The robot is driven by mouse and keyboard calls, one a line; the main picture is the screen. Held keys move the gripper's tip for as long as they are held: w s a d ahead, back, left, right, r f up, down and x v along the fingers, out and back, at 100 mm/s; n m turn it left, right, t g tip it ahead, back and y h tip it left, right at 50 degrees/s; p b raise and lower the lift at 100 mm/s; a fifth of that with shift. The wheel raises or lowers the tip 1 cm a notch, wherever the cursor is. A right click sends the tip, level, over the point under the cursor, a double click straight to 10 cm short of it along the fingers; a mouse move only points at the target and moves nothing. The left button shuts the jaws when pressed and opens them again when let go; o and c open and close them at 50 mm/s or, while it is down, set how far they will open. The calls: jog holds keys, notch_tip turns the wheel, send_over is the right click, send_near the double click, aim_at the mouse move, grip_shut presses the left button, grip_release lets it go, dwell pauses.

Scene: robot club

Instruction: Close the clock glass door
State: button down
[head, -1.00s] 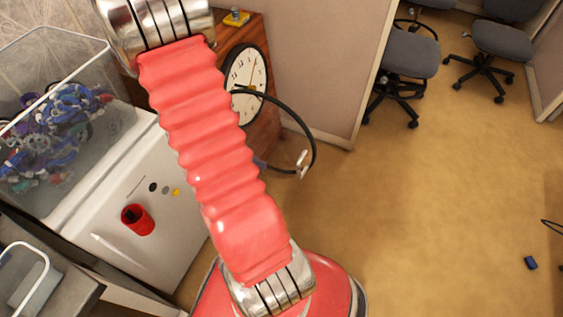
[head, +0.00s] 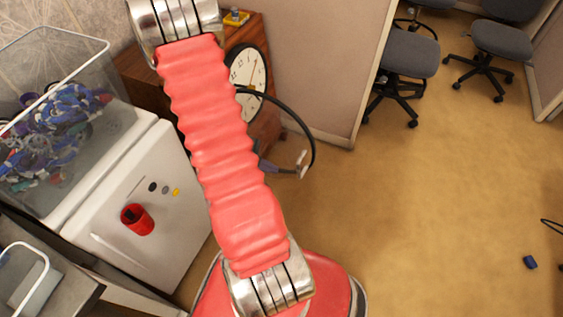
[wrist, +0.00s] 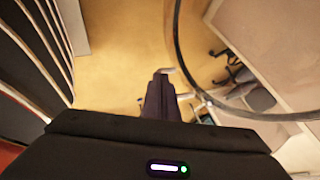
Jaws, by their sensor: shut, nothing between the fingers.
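The clock (head: 246,66) has a white dial with dark marks and is set in a wooden case (head: 262,32), partly hidden by my arm. Its round glass door (head: 285,108) has a dark rim and stands swung out from the dial, open. The rim also curves down the right side of the wrist view (wrist: 174,40). My gripper (head: 302,163) is shut and empty, near the outer lower part of the rim. In the wrist view my gripper (wrist: 167,76) points forward just left of the rim. I cannot tell whether they touch.
A partition (head: 325,60) stands right of the clock. Office chairs (head: 410,55) are behind. The floor at right is mostly clear.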

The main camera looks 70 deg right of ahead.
aim_at(291, 165)
jog(key=shift+s+d+f, duration=0.35)
jog(key=shift+d+f, duration=0.05)
jog(key=shift+d, duration=0.5)
jog(key=shift+s+d+f, duration=0.35)
jog(key=shift+d+f, duration=0.1)
jog(key=shift+d, duration=0.45)
jog(key=shift+s+d+f, duration=0.35)
jog(key=shift+d+f, duration=0.05)
jog(key=shift+d, duration=0.5)
